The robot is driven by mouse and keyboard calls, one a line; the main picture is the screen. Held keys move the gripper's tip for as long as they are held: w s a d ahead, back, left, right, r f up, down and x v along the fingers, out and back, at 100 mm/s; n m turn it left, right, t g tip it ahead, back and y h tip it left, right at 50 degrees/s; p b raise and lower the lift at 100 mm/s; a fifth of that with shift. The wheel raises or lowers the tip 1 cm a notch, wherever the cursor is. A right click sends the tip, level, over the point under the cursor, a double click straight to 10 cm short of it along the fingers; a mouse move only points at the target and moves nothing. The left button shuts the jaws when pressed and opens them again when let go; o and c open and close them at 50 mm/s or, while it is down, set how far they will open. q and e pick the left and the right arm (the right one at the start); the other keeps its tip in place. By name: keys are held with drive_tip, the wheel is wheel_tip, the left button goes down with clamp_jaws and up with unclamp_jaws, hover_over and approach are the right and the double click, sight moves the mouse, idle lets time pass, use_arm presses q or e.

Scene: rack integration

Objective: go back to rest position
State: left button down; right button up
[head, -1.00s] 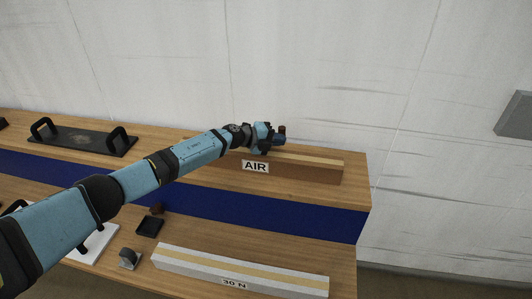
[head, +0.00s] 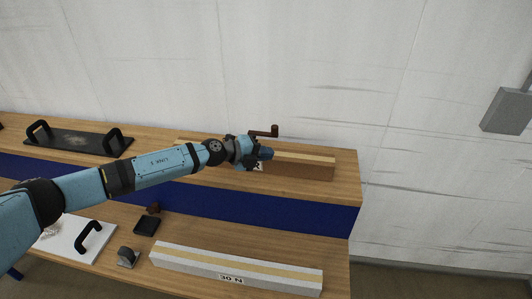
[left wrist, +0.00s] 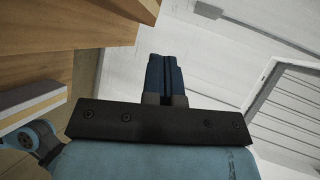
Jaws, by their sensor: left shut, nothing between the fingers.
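My left arm comes in from the left, and its gripper (head: 266,153) is shut and empty above the upper shelf. It is in front of the brown block with the AIR label (head: 310,168) and hides most of the label. A dark red-brown crank handle (head: 272,131) shows just behind and above the gripper. In the left wrist view the two dark blue fingers (left wrist: 165,78) are together with nothing between them. My right gripper is in neither view.
The wooden shelf (head: 345,170) holds a black plate with two handles (head: 75,142). The lower level holds the white 30 N block (head: 235,270), a white plate (head: 70,238), a small black tray (head: 146,225) and a grey rounded piece (head: 127,257). A grey box (head: 507,110) is on the wall.

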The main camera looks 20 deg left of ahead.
use_arm(q)
drive_tip(key=shift+s, duration=0.1)
drive_tip(key=s+d+f+n+t, duration=0.2)
drive_tip(key=s+d+f+n, duration=0.25)
drive_tip(key=s, duration=0.25)
drive_tip(key=s+d+f+n+t, duration=0.2)
drive_tip(key=s+d+f+n, duration=0.1)
drive_tip(key=s+d+n, duration=0.3)
drive_tip(key=s+a+f+n+y, duration=0.3)
drive_tip(key=s+a+f+n, duration=0.1)
drive_tip(key=s, duration=0.4)
drive_tip(key=s+a+f+n+y, duration=0.2)
drive_tip(key=s+a+f+n, duration=0.2)
drive_tip(key=s, duration=0.5)
drive_tip(key=s+a+f+n+g+y, duration=0.1)
drive_tip(key=s+a+f+n+y, duration=0.2)
drive_tip(key=s+a+f+n, duration=0.2)
drive_tip(key=s+n, duration=0.2)
drive_tip(key=s, duration=0.2)
drive_tip(key=shift+s+y, duration=0.15)
drive_tip(key=shift+y, duration=0.15)
